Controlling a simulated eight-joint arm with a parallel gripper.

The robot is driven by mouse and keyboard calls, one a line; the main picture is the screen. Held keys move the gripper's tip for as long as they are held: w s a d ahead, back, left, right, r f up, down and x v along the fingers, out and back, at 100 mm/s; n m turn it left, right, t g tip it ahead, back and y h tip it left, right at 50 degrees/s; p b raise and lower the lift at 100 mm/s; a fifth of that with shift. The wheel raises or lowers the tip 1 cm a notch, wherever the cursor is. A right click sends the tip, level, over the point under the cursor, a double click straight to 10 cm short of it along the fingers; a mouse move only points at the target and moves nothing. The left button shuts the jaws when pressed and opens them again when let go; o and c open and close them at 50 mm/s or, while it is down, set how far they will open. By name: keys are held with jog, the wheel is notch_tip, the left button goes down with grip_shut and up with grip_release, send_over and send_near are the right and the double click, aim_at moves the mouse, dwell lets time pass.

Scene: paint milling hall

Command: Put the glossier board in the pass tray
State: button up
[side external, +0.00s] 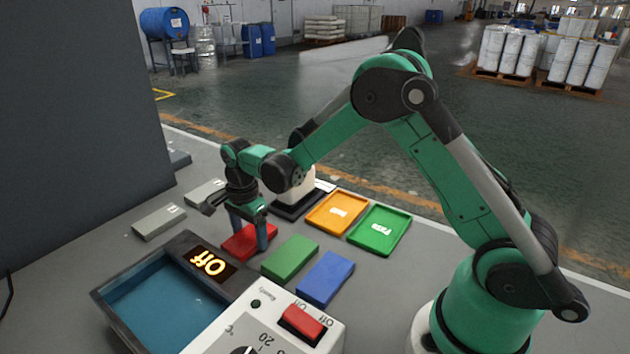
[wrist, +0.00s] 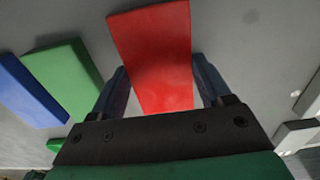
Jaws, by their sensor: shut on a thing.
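My gripper (side external: 250,234) points down with its two fingers on either side of a red board (side external: 240,246), shut on it. In the wrist view the red board (wrist: 157,50) lies between the blue-grey fingers and has a soft sheen. It appears at table level; I cannot tell whether it touches the table. A green board (side external: 290,257) and a blue board (side external: 325,279) lie flat to its right. I cannot tell which board is glossier. An orange tray (side external: 321,229) and a green tray (side external: 362,247) lie behind them, both empty; their labels are too small to read surely.
Pale grey blocks (side external: 158,222) lie at left. A white device on a dark base (side external: 297,205) stands behind my gripper.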

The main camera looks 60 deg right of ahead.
aim_at(250, 236)
jog(key=shift+f, duration=0.2)
jog(key=o, duration=1.2)
jog(key=shift+o, duration=0.2)
jog(key=shift+s+r, duration=0.1)
jog(key=shift+r, duration=2.85)
jog(key=s+r+n+t, duration=0.3)
jog(key=s+n, duration=0.3)
jog(key=n, duration=0.3)
jog(key=s+a+r+n+t, duration=0.1)
jog(key=s+r+n+t, duration=0.3)
jog(key=s+n, duration=0.3)
jog(key=shift+r+n, duration=0.35)
jog(key=shift+n, duration=0.75)
